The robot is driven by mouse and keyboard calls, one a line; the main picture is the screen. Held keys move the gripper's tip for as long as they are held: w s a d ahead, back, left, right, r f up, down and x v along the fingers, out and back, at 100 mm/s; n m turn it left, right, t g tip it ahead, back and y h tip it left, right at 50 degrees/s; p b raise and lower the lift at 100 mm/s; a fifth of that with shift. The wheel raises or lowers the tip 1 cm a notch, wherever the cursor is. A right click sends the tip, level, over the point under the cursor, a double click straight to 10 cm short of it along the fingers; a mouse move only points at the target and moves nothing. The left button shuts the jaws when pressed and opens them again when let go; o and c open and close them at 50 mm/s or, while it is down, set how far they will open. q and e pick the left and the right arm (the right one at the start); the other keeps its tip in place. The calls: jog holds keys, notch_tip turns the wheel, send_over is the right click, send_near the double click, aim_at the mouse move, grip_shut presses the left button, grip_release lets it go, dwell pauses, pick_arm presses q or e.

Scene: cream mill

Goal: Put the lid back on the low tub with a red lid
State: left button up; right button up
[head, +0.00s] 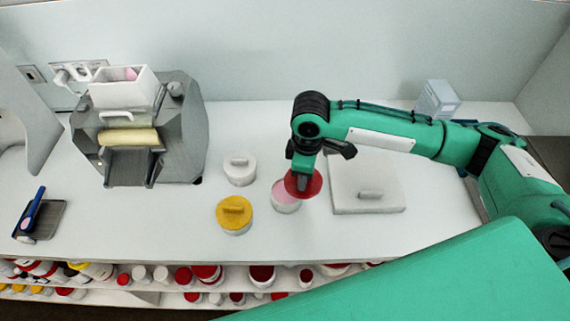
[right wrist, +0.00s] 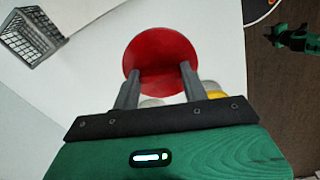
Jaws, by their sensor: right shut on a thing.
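The low tub (head: 287,207) stands on the counter, a short white round tub with pink contents showing at its open top. My right gripper (head: 305,180) is shut on the red lid (head: 312,186) and holds it over the tub's upper right side. The lid is offset to the right and hides part of the opening. I cannot tell whether lid and rim touch. In the right wrist view the red lid (right wrist: 158,55) is at the fingertips of my right gripper (right wrist: 158,75), and the low tub is hidden.
A yellow-lidded tub (head: 234,222) and a white-lidded tub (head: 239,172) stand to the left. A white slab with a handle (head: 350,200) lies close on the right. A grey mill (head: 180,140) stands at the back left. Shelves of jars (head: 206,273) run below the front edge.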

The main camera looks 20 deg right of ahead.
aim_at(287, 176)
jog(key=n, duration=0.2)
jog(key=a+n+p, duration=0.1)
jog(key=n, duration=0.1)
jog(key=shift+w+r, duration=0.15)
jog(key=shift+w, duration=0.2)
jog(key=n, duration=0.2)
jog(key=a+n+p, duration=0.1)
jog(key=shift+w+n, duration=0.3)
jog(key=shift+n, duration=0.1)
jog(key=n, duration=0.1)
jog(key=n+p, duration=0.1)
jog(key=n, duration=0.1)
jog(key=a+n, duration=0.1)
jog(key=shift+w+a+f+n, duration=0.1)
jog(key=shift+w+f+n, duration=0.1)
jog(key=shift+w+n, duration=0.15)
jog(key=shift+w+a+f+n+p, duration=0.15)
jog(key=shift+n+p, duration=0.1)
jog(key=shift+n, duration=0.35)
jog(key=shift+s+a+n+p, duration=0.1)
jog(key=shift+n+p, duration=0.1)
jog(key=shift+n, duration=0.35)
notch_tip(287, 176, down, 3)
jog(key=b, duration=0.3)
jog(key=shift+f, duration=0.75)
jog(key=shift+p, duration=0.8)
